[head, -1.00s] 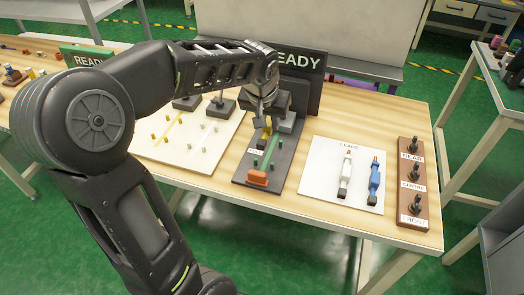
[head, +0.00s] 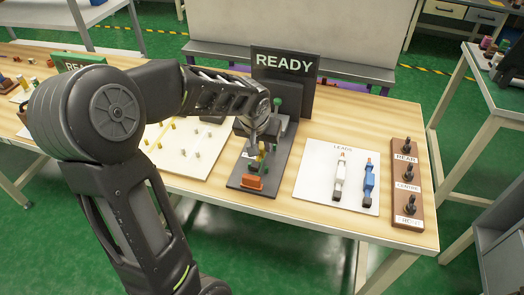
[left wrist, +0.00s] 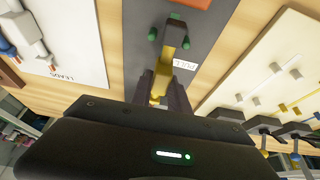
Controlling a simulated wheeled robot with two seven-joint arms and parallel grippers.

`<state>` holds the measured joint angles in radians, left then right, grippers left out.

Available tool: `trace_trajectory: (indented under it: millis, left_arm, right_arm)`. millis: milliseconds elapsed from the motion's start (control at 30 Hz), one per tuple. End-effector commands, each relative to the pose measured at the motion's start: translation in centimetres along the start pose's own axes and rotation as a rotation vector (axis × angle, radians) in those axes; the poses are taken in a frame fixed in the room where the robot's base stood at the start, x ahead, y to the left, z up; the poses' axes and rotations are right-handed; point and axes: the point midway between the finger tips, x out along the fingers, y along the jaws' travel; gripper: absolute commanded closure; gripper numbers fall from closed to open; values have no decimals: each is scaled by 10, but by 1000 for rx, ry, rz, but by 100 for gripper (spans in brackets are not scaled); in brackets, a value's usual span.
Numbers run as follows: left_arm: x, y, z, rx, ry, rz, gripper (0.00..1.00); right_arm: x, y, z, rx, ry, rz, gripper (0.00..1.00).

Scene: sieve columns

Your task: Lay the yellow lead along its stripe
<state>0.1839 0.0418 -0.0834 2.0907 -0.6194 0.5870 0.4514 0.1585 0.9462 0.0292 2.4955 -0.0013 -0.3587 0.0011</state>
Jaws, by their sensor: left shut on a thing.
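My left gripper (head: 258,142) is shut on the yellow lead (head: 261,150), over the dark grey board (head: 284,160). The lead also shows between the fingers in the left wrist view (left wrist: 158,86), and yellow shows beyond them close to small green posts (left wrist: 152,35). In the head view green posts (head: 265,169) stand just in front of the lead, near an orange block (head: 252,183) at the board's front end. The arm and fingers hide much of the board, and I cannot tell the lead's stripe or whether the lead touches the board. My right gripper is not in view.
A black READY sign (head: 284,64) stands behind the board. To the right a white LEADS card (head: 318,190) holds a white lead (head: 340,176) and a blue lead (head: 369,182). A brown strip (head: 408,228) with upright pegs is beyond it. A cream board with pegs (head: 205,160) lies left.

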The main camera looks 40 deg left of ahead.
Motion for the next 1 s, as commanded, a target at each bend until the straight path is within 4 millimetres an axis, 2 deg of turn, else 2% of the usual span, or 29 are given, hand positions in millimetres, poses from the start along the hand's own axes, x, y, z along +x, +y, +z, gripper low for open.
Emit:
trace_trajectory:
  millis: [100,200,600,633,900,1000]
  left_arm:
    - [18,0,9,1,-6,-1,100]
    - [26,0,12,1,-3,-1,100]
    - [31,0,13,0,-1,0,100]
    - [31,0,13,0,-1,0,78]
    - [30,0,13,0,-1,0,57]
    - [30,0,13,0,-2,0,57]
  right_arm:
    - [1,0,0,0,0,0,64]
    - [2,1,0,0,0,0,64]
    - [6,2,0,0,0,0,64]
    - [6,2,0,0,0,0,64]
    - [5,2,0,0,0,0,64]
    - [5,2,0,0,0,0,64]
